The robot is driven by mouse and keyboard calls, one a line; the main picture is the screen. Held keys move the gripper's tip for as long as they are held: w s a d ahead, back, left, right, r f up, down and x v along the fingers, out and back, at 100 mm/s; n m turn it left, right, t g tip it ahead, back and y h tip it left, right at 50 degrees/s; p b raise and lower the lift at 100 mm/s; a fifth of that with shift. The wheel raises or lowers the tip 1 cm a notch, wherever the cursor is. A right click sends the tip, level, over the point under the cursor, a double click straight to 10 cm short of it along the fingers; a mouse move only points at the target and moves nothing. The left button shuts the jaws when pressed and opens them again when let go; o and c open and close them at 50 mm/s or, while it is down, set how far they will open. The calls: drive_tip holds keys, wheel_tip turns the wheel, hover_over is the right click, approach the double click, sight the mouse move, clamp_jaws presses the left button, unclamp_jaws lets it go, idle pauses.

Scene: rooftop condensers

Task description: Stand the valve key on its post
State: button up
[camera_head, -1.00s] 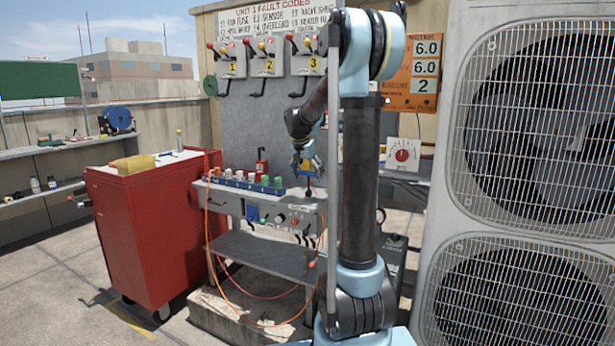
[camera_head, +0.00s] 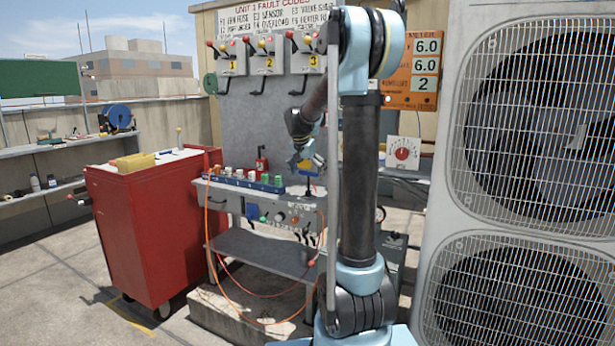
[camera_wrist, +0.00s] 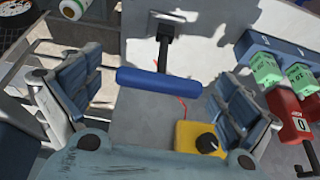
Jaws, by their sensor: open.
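The valve key's blue bar handle (camera_wrist: 158,82) lies across the gap between my fingers in the wrist view, with a dark stem (camera_wrist: 163,54) running to a dark square foot (camera_wrist: 174,24). In the head view the blue handle (camera_head: 311,173) shows small below my gripper, level, with the stem upright under it at the bench's right end. Whether the stem is fully seated on its post is too small to tell. My gripper (camera_head: 308,163) is open just above the handle. It also shows in the wrist view (camera_wrist: 158,76), its pads apart on either side.
A blue rack (camera_head: 243,182) of coloured blocks stands left of the key on the grey bench (camera_head: 270,196). A red lockout-like piece (camera_head: 262,160) stands behind it. A red cabinet (camera_head: 150,225) is at left; a large fan unit (camera_head: 540,170) is close at right.

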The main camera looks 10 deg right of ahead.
drive_tip(key=shift+r, duration=0.15)
drive_tip(key=v, duration=1.1)
drive_tip(key=s+d+f+n, duration=0.1)
drive_tip(key=s+f, duration=0.2)
drive_tip(key=s, duration=0.4)
drive_tip(key=s+d+f+n+g+y, duration=0.1)
drive_tip(key=s+f, duration=0.1)
drive_tip(key=s, duration=0.5)
drive_tip(key=s+d+f+n, duration=0.1)
drive_tip(key=s+f, duration=0.2)
drive_tip(key=s, duration=0.3)
drive_tip(key=s+f+n+y, duration=0.1)
drive_tip(key=s+f+n, duration=0.3)
drive_tip(key=s+f, duration=1.3)
drive_tip(key=s, duration=0.3)
drive_tip(key=shift+g+y, duration=0.3)
drive_tip(key=shift+a+f, duration=0.1)
drive_tip(key=shift+a, duration=0.05)
